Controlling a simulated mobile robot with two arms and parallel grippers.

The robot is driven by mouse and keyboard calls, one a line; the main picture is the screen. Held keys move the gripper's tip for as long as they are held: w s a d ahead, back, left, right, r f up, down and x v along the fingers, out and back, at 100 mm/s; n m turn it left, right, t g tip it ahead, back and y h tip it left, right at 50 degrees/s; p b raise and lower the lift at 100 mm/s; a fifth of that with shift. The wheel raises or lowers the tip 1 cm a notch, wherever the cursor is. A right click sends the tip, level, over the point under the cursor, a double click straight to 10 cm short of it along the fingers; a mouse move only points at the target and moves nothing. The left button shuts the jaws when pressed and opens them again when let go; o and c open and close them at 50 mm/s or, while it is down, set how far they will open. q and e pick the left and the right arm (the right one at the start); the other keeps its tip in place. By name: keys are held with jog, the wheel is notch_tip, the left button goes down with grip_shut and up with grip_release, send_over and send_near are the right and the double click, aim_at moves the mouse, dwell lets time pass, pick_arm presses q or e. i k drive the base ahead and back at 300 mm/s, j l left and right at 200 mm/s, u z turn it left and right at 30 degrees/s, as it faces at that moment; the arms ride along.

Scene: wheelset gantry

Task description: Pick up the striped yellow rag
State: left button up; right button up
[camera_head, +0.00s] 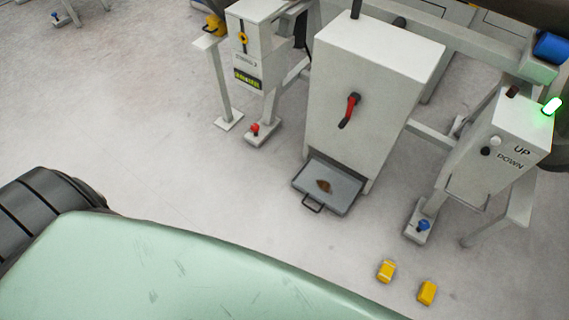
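No cloth with clear stripes can be made out. A small yellow thing (215,25) sits on top of a grey stand at the upper left, partly beside the white box; it is too small to tell whether it is the striped rag. Two small yellow block-like things, a left one (386,271) and a right one (427,292), lie apart on the floor at the lower right. Neither of my grippers is in view.
A white cabinet (347,80) with a red handle (349,110) stands centrally, with a grey tray (345,202) low at its front holding a brown patch. An UP/DOWN control box (505,145) with a green lamp stands right. Open floor (150,120) lies left.

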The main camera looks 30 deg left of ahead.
aim_at(384, 275)
jog(key=u, duration=0.45)
jog(key=k+j+z, duration=0.1)
jog(key=z, duration=0.3)
jog(key=k+z, duration=0.25)
jog(key=z, duration=0.15)
jog(key=k+z, duration=0.2)
jog(key=z, duration=0.25)
